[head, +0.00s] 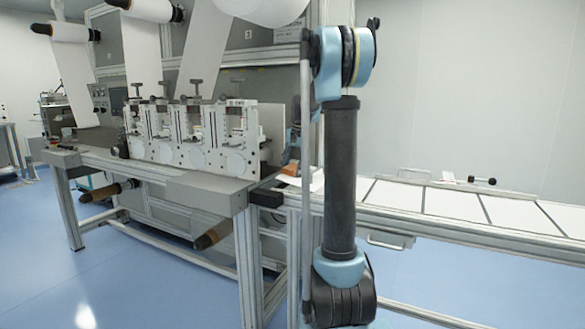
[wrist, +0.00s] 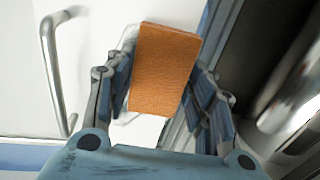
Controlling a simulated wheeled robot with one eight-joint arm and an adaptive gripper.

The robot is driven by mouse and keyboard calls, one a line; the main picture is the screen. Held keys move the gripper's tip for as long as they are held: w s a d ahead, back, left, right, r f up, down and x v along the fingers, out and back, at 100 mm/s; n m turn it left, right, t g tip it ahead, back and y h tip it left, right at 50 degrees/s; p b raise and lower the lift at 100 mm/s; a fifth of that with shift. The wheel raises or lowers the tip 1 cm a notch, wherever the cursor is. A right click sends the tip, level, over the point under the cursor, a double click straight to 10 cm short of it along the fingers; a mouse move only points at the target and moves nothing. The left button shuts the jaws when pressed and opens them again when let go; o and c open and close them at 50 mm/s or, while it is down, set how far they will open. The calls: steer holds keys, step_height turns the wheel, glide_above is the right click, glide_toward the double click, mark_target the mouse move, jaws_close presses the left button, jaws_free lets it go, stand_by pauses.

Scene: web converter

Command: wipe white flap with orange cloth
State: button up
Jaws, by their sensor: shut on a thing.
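An orange cloth (wrist: 166,70), a flat rectangular pad, is held between the two fingers of my gripper (wrist: 160,88) in the wrist view. Both fingers press its sides. In the head view the cloth shows as a small orange-brown patch (head: 290,168) just left of my arm, and my gripper is mostly hidden there behind the arm. A white flap with a metal handle (wrist: 52,72) lies behind the cloth in the wrist view. I cannot tell whether the cloth touches it.
The converter machine (head: 190,135) with white web rolls stands left of my arm. A long white-topped conveyor frame (head: 455,205) runs to the right, with a handle (head: 390,241) on its front. A metal rail and dark roller are close on the right in the wrist view. Blue floor is clear in front.

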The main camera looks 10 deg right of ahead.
steer(key=shift+f, duration=0.35)
